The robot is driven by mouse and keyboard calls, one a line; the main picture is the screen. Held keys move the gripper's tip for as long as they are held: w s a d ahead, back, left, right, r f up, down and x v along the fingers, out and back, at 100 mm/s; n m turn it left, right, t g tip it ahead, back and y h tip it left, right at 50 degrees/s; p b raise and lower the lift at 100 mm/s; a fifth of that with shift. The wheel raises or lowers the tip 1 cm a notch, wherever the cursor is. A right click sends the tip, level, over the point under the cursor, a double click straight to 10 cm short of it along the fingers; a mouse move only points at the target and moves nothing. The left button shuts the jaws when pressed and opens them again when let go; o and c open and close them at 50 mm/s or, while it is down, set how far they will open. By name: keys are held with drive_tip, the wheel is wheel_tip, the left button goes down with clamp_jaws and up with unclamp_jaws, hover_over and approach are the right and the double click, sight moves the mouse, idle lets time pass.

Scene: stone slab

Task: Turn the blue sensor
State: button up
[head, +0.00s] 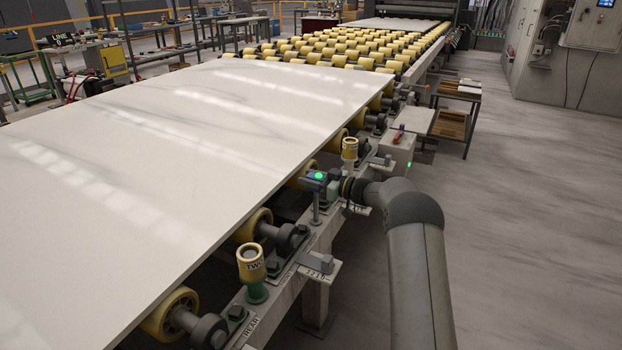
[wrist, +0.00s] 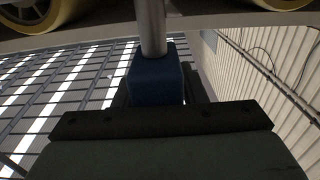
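The blue sensor (head: 314,176) is a small block with a lit green spot on top, on a thin metal post (head: 316,208) beside the conveyor. In the wrist view the blue block (wrist: 155,80) fills the middle, with the grey post (wrist: 151,25) running up from it. My gripper (head: 328,188) reaches it from the right in the head view. In the wrist view its dark fingers (wrist: 158,98) lie on both sides of the block, close to it. Their tips are mostly hidden, and I cannot tell whether they touch it.
A large pale stone slab (head: 200,140) lies on yellow rollers (head: 254,225) just left of the sensor. Yellow cups stand on the rail, one nearer (head: 251,268) and one behind (head: 349,150). A grey box (head: 397,150) stands behind my arm. The floor at right is clear.

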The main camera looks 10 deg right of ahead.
drive_tip(key=shift+o, duration=0.8)
drive_tip(key=v, duration=1.7)
drive_tip(key=shift+s, duration=0.15)
drive_tip(key=shift+d+r, duration=0.1)
drive_tip(key=shift+r, duration=0.05)
